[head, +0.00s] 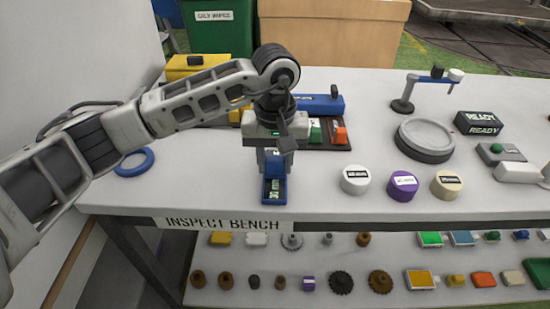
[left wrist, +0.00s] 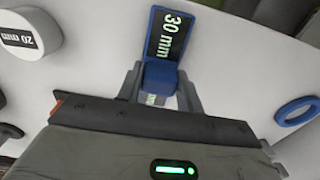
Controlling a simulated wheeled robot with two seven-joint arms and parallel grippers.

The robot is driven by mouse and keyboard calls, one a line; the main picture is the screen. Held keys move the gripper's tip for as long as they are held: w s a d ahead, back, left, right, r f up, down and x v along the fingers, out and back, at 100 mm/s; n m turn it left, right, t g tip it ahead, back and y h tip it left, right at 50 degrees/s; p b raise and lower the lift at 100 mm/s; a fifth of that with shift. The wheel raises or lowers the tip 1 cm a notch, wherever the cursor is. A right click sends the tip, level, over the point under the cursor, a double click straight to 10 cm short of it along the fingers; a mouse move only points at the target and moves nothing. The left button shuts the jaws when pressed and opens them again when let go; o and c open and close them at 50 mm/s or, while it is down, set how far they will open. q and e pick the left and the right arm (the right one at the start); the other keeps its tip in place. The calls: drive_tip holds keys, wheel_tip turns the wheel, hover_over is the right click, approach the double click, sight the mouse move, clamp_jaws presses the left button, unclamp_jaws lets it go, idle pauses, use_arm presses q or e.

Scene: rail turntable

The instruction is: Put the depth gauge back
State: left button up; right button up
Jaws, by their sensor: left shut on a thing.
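A blue gauge (head: 274,192) with a dark plate is held upright over the front of the bench. In the left wrist view its plate (left wrist: 170,38) reads 30 mm. My left gripper (head: 275,163) is shut on its blue block, which shows between the two grey fingers in the left wrist view (left wrist: 160,80). A dark tray (head: 335,147) behind and right of the gripper holds green (head: 315,133) and orange (head: 340,135) blocks. My left wrist hides part of the tray. My right gripper is not in view.
White (head: 355,180), purple (head: 403,186) and tan (head: 446,184) labelled discs stand right of the gauge. A blue ring (head: 134,162) lies left. A blue case (head: 320,104) stands behind the tray. A round turntable (head: 424,139) is at right. The bench front edge (head: 350,213) is close below.

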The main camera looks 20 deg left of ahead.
sight(275, 160)
use_arm(q)
drive_tip(key=shift+f, duration=0.15)
drive_tip(key=o, duration=0.9)
drive_tip(key=shift+r, duration=0.75)
drive_tip(key=shift+r+b, duration=0.75)
drive_tip(key=shift+r, duration=4.75)
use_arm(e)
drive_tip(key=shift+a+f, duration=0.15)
use_arm(q)
drive_tip(key=shift+s, duration=0.1)
